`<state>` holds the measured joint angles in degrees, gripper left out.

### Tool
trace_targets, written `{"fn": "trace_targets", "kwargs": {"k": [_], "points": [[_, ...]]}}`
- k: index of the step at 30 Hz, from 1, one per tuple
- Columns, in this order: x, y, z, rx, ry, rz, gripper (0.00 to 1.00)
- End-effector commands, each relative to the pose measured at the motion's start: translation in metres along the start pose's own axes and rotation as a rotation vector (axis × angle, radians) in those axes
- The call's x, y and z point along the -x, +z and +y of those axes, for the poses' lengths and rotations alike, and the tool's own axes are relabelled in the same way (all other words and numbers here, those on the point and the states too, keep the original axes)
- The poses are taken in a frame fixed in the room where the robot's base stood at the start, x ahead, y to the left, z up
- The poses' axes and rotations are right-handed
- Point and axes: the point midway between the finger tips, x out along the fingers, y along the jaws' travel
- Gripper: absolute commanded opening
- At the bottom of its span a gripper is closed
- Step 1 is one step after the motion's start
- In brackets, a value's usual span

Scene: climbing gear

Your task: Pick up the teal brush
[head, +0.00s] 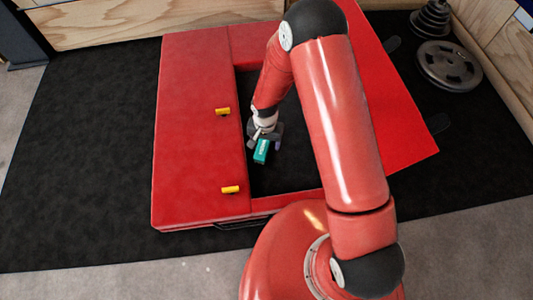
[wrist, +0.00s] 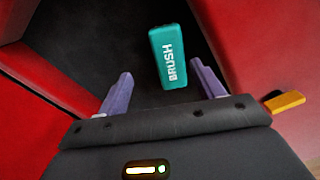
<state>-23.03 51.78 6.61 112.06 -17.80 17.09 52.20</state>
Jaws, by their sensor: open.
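The teal brush (wrist: 170,58) is a small block with white lettering reading BRUSH. In the wrist view it lies beyond and between the two purple fingertips, over the dark surface. In the head view the teal brush (head: 261,151) shows just below my gripper (head: 266,138), within the dark opening between the red pads. My gripper (wrist: 161,85) is open, with clear space between its fingers and nothing held. Whether the fingers reach down alongside the brush cannot be told.
Red padding (head: 195,150) borders the dark opening (head: 290,178) on the left and right. Two yellow pieces (head: 222,111) sit on the left pad; one yellow piece (wrist: 285,102) shows close to my gripper's right side. Weight plates (head: 448,66) lie at the far right.

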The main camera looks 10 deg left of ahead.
Motion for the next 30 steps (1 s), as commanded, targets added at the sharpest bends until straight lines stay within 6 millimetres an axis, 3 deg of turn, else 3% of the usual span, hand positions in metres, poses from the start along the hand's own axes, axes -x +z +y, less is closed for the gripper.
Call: {"fn": "trace_targets", "kwargs": {"k": [13,23,30], "points": [[-0.061,0.006,0.0,0.001,0.002,-0.001,0.67],[-0.068,0.005,0.0,0.001,0.001,0.0,0.67],[-0.068,0.005,0.0,0.0,0.001,0.0,0.38]]}}
